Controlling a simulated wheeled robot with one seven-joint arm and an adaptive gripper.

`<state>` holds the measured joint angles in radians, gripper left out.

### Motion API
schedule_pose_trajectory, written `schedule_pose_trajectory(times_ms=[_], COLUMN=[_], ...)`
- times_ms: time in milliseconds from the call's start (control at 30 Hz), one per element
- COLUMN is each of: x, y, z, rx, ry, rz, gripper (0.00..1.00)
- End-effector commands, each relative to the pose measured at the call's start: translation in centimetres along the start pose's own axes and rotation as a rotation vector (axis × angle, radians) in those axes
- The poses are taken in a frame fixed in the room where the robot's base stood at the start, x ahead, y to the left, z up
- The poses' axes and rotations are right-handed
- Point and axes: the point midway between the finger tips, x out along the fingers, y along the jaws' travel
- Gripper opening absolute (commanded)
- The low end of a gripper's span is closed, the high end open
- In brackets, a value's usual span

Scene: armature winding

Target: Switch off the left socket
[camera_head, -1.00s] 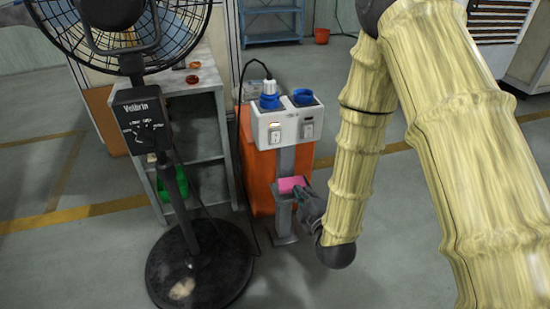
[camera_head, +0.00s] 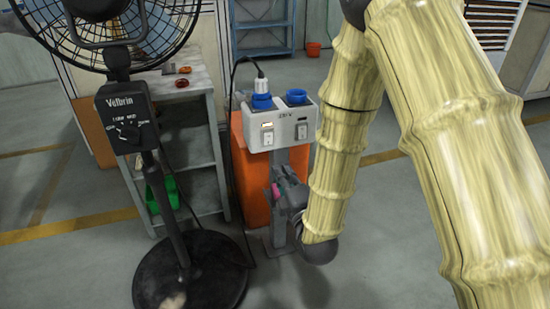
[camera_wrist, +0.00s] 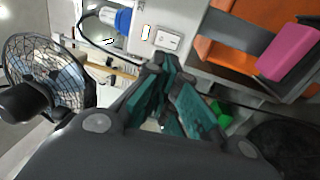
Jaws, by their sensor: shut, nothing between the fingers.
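A white double socket box (camera_head: 284,120) stands on a grey post. Its left socket (camera_head: 262,101) has a blue collar, with a white plug in it and a cable leading off. The left switch (camera_head: 267,139) sits below a lit indicator; it also shows in the wrist view (camera_wrist: 167,40). The right socket (camera_head: 297,97) is empty, with its own switch (camera_head: 301,131). My gripper (camera_wrist: 163,64) is shut and empty, its teal fingertips pointing at the box just short of the left switch. In the head view it is below the box, partly hidden by my arm.
A pink block (camera_wrist: 288,52) is on the post's grey shelf. An orange case (camera_head: 248,175) stands behind the post. A black fan (camera_head: 128,120) on a round base is at left, in front of a grey shelf unit (camera_head: 190,84). The cable hangs beside the box.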

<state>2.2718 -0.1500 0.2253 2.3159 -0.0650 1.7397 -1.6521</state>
Motion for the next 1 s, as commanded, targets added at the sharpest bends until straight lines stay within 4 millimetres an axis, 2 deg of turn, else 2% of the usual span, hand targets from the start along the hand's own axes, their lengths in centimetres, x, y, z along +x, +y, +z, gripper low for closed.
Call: schedule_pose_trajectory(times_ms=[700,1000], x=[11.0,13.2], y=[-0.2,-0.1], z=[0.0,0.0], rx=[0.003,0.002], ry=[0.0,0.0], rz=[0.002,0.0], gripper=[0.0,0.0])
